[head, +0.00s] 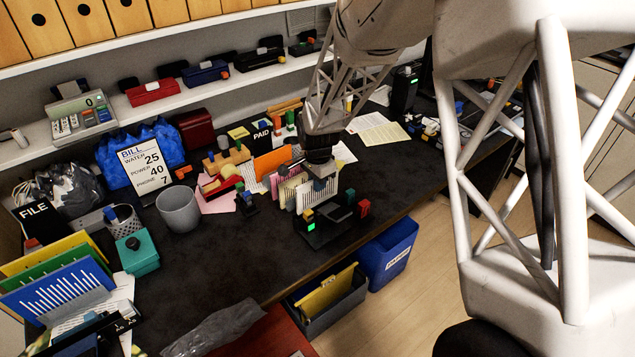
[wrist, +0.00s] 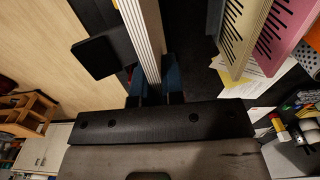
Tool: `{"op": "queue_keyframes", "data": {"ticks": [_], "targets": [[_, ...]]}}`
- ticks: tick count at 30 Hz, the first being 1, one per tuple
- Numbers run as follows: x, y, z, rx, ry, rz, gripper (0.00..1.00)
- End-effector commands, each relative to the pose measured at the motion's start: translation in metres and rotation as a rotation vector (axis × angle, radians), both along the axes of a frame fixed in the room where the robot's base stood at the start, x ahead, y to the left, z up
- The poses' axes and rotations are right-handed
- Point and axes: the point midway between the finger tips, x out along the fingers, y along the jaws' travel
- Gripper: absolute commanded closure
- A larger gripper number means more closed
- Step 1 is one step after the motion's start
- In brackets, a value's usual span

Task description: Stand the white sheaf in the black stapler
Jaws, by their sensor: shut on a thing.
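My gripper (head: 320,180) is shut on the white sheaf (head: 309,195), above the front edge of the dark desk. In the wrist view the sheaf (wrist: 145,38) runs up edge-on from between the fingers (wrist: 154,85). The black stapler (head: 322,236), with a green light on its front, stands on the desk just below and in front of the sheaf. The sheaf is upright. I cannot tell whether its lower edge touches the stapler. A black plate (wrist: 96,58), perhaps part of the stapler, shows left of the sheaf in the wrist view.
Cream (wrist: 243,35) and pink (wrist: 287,38) sheaves stand close beside the held one. An orange sheaf (head: 272,162) stands behind. A grey cup (head: 179,210) and a teal box (head: 137,254) are to the left. A blue bin (head: 388,255) stands below the desk edge. The desk's middle front is clear.

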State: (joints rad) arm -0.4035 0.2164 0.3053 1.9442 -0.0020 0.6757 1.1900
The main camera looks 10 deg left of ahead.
Motion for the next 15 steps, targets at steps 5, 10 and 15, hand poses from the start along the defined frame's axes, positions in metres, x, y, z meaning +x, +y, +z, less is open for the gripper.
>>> {"op": "queue_keyframes", "data": {"ticks": [5,10,15], "targets": [[0.0001,0.0001,-0.0001,0.000,0.000,0.000,1.00],[0.0002,0.0001,-0.0026,0.000,0.000,0.000,1.00],[0.0003,0.0001,-0.0071,0.000,0.000,0.000,1.00]]}}
